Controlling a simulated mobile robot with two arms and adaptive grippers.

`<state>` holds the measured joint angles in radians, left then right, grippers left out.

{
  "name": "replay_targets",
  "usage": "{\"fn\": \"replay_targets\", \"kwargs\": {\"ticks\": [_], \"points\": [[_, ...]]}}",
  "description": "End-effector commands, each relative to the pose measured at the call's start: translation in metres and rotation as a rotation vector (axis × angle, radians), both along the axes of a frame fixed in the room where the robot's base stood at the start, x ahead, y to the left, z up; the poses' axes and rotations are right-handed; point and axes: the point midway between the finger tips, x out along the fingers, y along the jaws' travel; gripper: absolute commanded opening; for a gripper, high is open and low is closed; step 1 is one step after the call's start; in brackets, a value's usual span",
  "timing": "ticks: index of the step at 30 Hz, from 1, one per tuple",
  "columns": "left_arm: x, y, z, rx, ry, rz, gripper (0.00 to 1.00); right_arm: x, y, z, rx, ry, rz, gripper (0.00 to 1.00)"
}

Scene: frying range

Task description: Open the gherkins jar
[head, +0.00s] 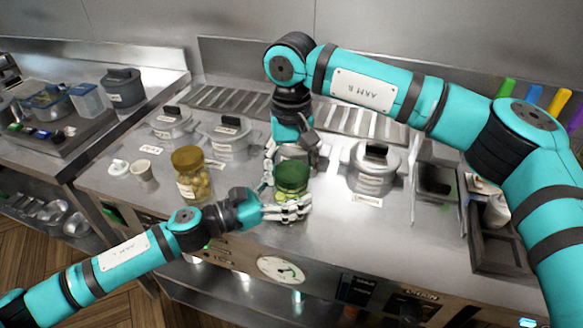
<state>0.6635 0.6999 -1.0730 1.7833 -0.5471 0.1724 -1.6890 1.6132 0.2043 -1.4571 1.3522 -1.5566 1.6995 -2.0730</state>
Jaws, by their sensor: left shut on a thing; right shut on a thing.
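A green jar (291,193) with a green top, apparently the gherkins jar, stands upright near the front edge of the steel worktop. Its label is hidden. My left gripper (289,210) comes in low from the left and is shut around the jar's lower part. My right gripper (290,168) comes down from above and behind and is shut on the jar's lid (293,172). The fingers hide part of the jar, and I cannot tell whether the lid is loose.
A jar with a brownish-yellow lid (187,157) and pale round contents stands left of the green jar. A small white cup (142,171) is further left. Lidded steel pots (228,140) stand behind, another (371,170) to the right. A dark tray (497,249) is far right.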

Motion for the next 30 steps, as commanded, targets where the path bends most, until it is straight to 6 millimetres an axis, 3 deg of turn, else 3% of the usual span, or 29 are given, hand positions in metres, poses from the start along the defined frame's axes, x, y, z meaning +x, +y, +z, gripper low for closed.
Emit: {"fn": "replay_targets", "kwargs": {"ticks": [12,25,30], "points": [[0.000,0.000,0.000,0.000,0.001,0.000,0.00,0.000,0.000,0.015,0.000,-0.002,0.000,0.24],[0.000,0.000,0.000,0.000,0.001,0.000,0.00,0.000,0.000,0.019,0.000,-0.001,0.000,0.24],[0.000,0.000,0.000,0.000,0.001,0.001,0.00,0.000,0.000,0.034,0.001,-0.002,0.000,0.24]]}}
